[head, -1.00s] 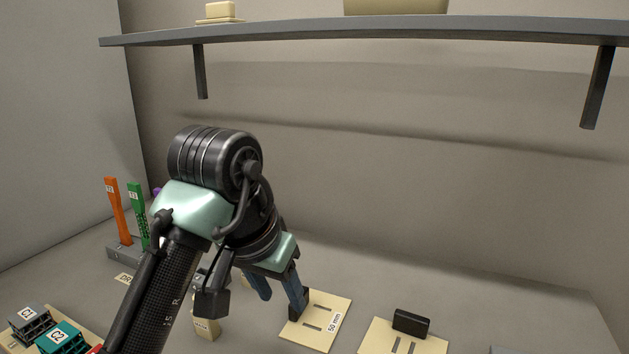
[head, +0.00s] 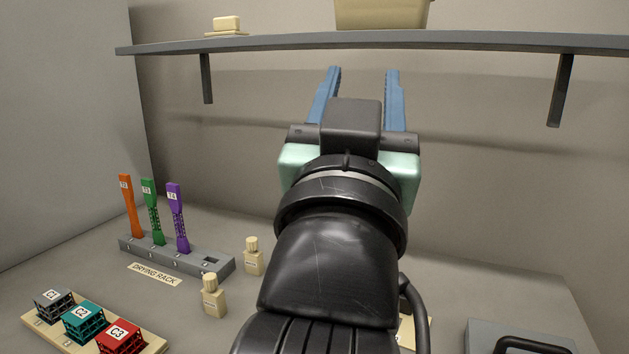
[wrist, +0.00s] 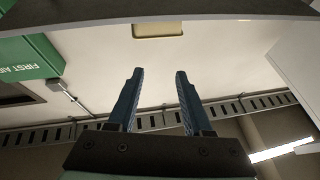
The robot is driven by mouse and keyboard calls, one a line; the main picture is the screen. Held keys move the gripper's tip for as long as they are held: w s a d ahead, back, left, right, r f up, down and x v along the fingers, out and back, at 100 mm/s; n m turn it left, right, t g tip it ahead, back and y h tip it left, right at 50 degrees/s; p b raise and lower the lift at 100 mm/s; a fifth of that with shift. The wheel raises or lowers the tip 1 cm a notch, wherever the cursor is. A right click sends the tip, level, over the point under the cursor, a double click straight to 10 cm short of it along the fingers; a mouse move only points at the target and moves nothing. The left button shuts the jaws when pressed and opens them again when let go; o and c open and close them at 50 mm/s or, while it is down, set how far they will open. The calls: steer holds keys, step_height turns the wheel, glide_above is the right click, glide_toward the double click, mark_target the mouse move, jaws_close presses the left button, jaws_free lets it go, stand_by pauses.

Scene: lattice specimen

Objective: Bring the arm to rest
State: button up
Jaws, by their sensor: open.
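My gripper (head: 362,72) is raised in the middle of the head view, its two blue fingers pointing up and standing apart with nothing between them. The finger tips come up near the underside of the wall shelf (head: 480,43) in the picture; I cannot tell how far apart they are in depth. In the wrist view my gripper (wrist: 157,72) also shows open and empty. My wrist and forearm hide the middle of the bench.
A drying rack (head: 222,264) holds orange, green and purple lattice specimens. Two small bottles (head: 214,298) stand beside it. A board (head: 152,343) carries cubes C1, C2 and C3. A grey case (head: 480,335) with a black handle is at lower right. A green first aid box (wrist: 25,58) shows in the wrist view.

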steer(key=s+a+r+n+t+y, duration=0.1)
steer(key=s+a+r+t+y, duration=0.1)
steer(key=s, duration=0.3)
steer(key=s+a+r+n+t+y, duration=0.2)
steer(key=s+r+t, duration=0.1)
steer(key=s, duration=0.2)
step_height(320, 180, up, 18)
steer(key=p, duration=1.8)
steer(key=shift+y, duration=0.4)
steer(key=shift+a+f, duration=0.1)
